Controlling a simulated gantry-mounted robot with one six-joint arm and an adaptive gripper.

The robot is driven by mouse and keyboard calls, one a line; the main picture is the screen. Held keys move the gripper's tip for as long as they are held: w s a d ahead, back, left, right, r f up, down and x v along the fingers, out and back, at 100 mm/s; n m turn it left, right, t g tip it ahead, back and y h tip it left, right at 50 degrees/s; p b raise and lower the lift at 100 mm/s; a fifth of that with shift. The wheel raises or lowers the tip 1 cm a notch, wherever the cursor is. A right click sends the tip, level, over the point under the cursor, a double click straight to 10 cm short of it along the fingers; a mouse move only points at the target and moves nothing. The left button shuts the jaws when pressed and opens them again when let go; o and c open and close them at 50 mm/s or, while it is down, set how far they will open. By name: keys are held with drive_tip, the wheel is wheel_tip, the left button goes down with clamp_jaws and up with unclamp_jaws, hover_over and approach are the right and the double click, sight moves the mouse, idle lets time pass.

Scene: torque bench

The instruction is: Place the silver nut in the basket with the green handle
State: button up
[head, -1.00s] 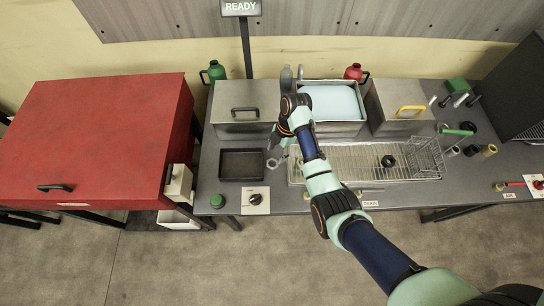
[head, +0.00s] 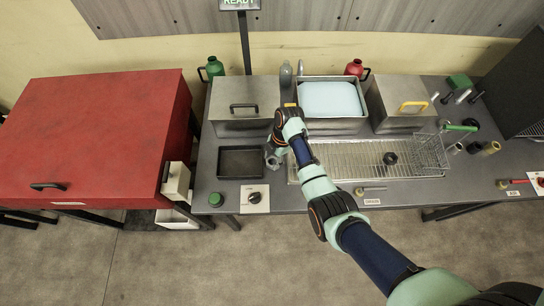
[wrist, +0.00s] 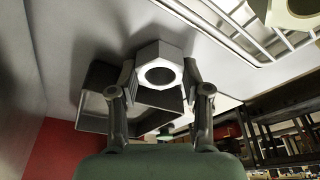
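The silver nut (wrist: 160,52) is a bright hexagonal ring in the middle of the wrist view. My gripper (wrist: 160,72) has one finger on each side of it, both very close to its sides. I cannot tell whether the fingers press on it. In the head view my gripper (head: 273,160) is low over the bench, just right of the black tray, and mostly hides the nut. The wire basket (head: 432,152) stands at the right end of the drain rack, with a green handle (head: 461,127) at its upper right.
The black tray (head: 220,163) is left of my gripper. The drain rack (head: 345,170) carries a dark nut (head: 390,158). Metal boxes with a black handle (head: 244,107) and a yellow handle (head: 413,105) flank a blue-filled basin (head: 330,99) behind.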

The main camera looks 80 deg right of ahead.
sight(273, 160)
clamp_jaws()
wheel_tip(273, 160, up, 20)
drive_tip(key=p, duration=0.9)
